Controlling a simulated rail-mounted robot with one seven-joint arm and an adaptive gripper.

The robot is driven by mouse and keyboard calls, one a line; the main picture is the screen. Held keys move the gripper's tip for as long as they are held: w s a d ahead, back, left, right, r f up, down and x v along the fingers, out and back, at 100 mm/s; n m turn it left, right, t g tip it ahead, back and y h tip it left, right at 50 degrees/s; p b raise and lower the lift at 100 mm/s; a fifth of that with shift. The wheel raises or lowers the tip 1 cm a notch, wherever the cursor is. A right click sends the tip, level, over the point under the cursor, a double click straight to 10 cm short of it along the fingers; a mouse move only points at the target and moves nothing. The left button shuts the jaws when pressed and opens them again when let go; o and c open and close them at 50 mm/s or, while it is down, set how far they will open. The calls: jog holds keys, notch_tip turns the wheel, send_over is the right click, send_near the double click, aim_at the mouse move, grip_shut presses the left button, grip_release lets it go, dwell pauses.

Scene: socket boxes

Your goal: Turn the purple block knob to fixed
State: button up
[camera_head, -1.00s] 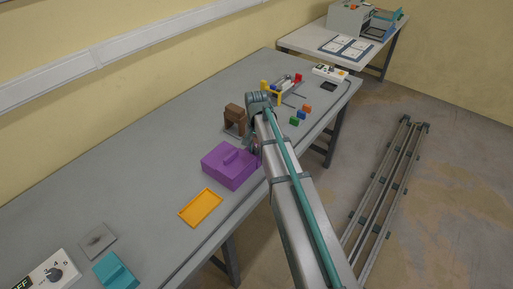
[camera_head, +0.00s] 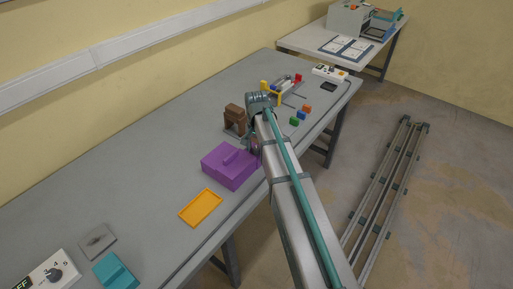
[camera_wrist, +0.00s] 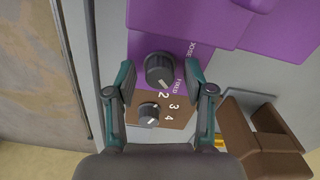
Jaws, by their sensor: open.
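The purple block (camera_head: 229,168) sits on the grey bench in the head view, beside my arm's lower end. In the wrist view its purple panel (camera_wrist: 205,75) carries a round dark grey knob (camera_wrist: 159,68) with white lettering reading FIXED and LOOSE to its right. A white mark shows on the knob's lower side; which label it points at I cannot tell. My gripper (camera_wrist: 160,72) is open, with one finger on each side of the purple knob; contact is not visible. In the head view my arm mostly hides the gripper.
A brown panel with a second knob (camera_wrist: 149,115) and numerals lies close to the purple knob, also between my fingers' span. A brown block (camera_head: 234,120) stands just behind the purple block. An orange tray (camera_head: 201,208) lies in front. Small coloured cubes (camera_head: 302,116) are farther right.

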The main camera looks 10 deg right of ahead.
aim_at(257, 148)
notch_tip(257, 148, up, 12)
dwell(0.6)
dwell(0.4)
